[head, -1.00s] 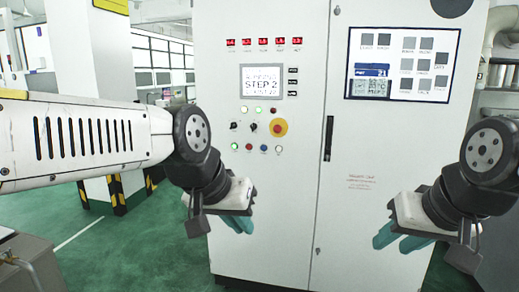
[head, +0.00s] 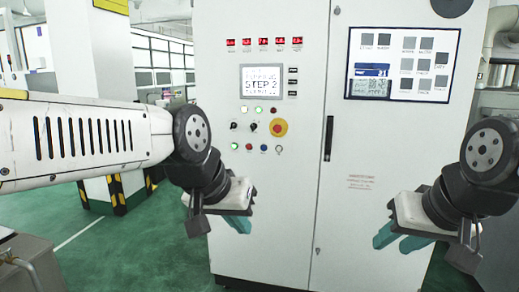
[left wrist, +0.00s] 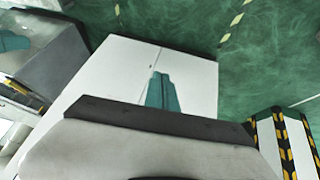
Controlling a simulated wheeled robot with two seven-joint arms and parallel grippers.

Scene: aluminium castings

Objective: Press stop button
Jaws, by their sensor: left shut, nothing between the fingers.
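The control cabinet (head: 285,195) stands in front of me. A large red button with a yellow surround (head: 279,128) sits on its left door, below the display reading STEP 2. A smaller red button (head: 249,147) is in the row below, and none of their labels can be read. My left gripper (head: 238,224) is shut and empty, below and left of these buttons. Its teal fingers show together in the left wrist view (left wrist: 161,92); no button can be made out there. My right gripper (head: 402,241) is open and empty, low before the right door.
Two dark knobs (head: 243,126) are left of the large button. Green floor (head: 170,240) is clear at left.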

